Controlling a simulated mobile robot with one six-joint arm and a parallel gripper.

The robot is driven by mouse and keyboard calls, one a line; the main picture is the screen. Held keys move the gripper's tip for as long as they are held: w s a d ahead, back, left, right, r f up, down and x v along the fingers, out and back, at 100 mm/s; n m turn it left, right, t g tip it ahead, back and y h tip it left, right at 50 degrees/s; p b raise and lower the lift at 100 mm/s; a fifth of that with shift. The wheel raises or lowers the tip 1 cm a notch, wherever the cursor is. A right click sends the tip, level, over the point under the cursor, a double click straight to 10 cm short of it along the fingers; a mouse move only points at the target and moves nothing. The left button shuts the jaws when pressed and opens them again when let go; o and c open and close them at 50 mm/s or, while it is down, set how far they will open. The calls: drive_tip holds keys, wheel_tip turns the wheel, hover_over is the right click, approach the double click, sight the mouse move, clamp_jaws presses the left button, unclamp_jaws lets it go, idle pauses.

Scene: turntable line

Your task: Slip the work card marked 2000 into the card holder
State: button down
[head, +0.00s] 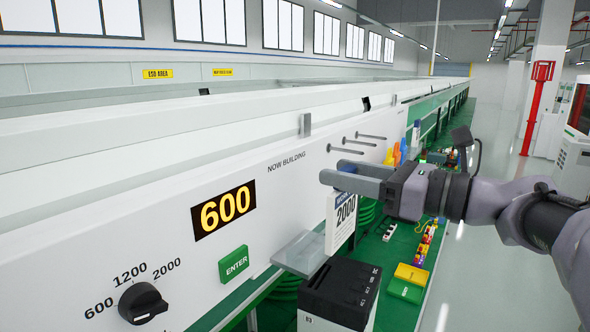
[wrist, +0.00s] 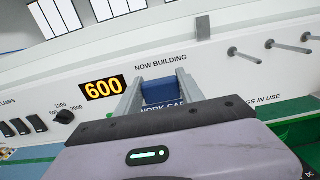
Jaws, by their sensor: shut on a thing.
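The white work card marked 2000 (head: 342,222) hangs upright below my gripper (head: 333,171), whose two grey fingers are shut on its blue top. In the wrist view the card's blue top (wrist: 160,92) sits between the fingertips, with part of the words "WORK CARD" showing. A clear, shelf-like piece (head: 296,252) juts from the white panel below the words "NOW BUILDING" and looks like the card holder. In the head view the card is at its right end; I cannot tell whether they touch. In the wrist view my gripper body hides the holder.
The white panel has a lit 600 display (head: 224,210), a green ENTER button (head: 233,264) and a black dial (head: 142,302). A black slotted box (head: 338,296) stands below the card. Several pegs (head: 358,143) stick out behind my gripper. Yellow and green boxes (head: 409,276) lie right.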

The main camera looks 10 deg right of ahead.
drive_tip(key=w+a+f+b, duration=0.2)
drive_tip(key=w+a+f, duration=0.1)
drive_tip(key=shift+w+a+f, duration=0.25)
drive_tip(key=shift+w+f, duration=0.1)
drive_tip(key=shift+f, duration=0.05)
idle(0.5)
drive_tip(key=c, duration=0.7)
unclamp_jaws()
drive_tip(key=shift+o, duration=0.2)
